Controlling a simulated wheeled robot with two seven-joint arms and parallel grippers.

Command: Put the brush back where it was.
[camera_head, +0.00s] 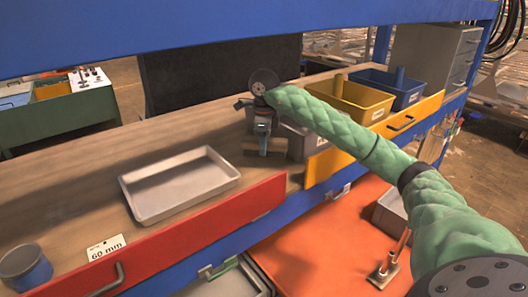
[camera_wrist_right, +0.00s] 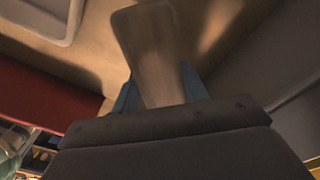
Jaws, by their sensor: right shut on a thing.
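My right gripper (camera_head: 263,130) hangs over the wooden bench top, pointing down, beside a grey bin. It is shut on a brown, block-like thing, which I take to be the brush (camera_head: 255,148). In the right wrist view, the brush (camera_wrist_right: 152,50) shows as a blurred, brownish, elongated piece between the two blue fingers (camera_wrist_right: 160,92). Its lower part and bristles cannot be made out, nor whether it touches the bench. My left gripper is not in view.
A white tray (camera_head: 133,198) lies left of the gripper. A grey bin (camera_head: 300,143), yellow bin (camera_head: 367,112) and blue bin (camera_head: 418,92) stand right. A blue cup (camera_head: 28,275) is front left. A red-handled tool (camera_head: 390,265) lies on the orange surface below.

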